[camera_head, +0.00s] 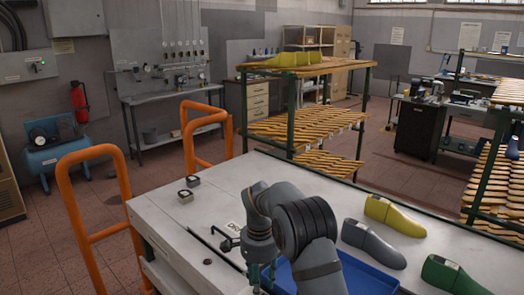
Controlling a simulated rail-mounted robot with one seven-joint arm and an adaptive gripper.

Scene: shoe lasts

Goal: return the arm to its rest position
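My grey arm with a black ridged joint reaches over the white worktable (185,225) in the lower middle of the picture. Its end, my gripper (262,275), points down beside the near part of a blue tray (365,278). The arm partly covers the gripper, and its fingers are too small and dark to read. I cannot tell whether it holds anything.
A yellow shoe last (394,215), a grey one (373,244) and a green one (452,276) lie right of my arm. Orange rails (88,215) border the left side. A shelf rack (300,115) stands behind.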

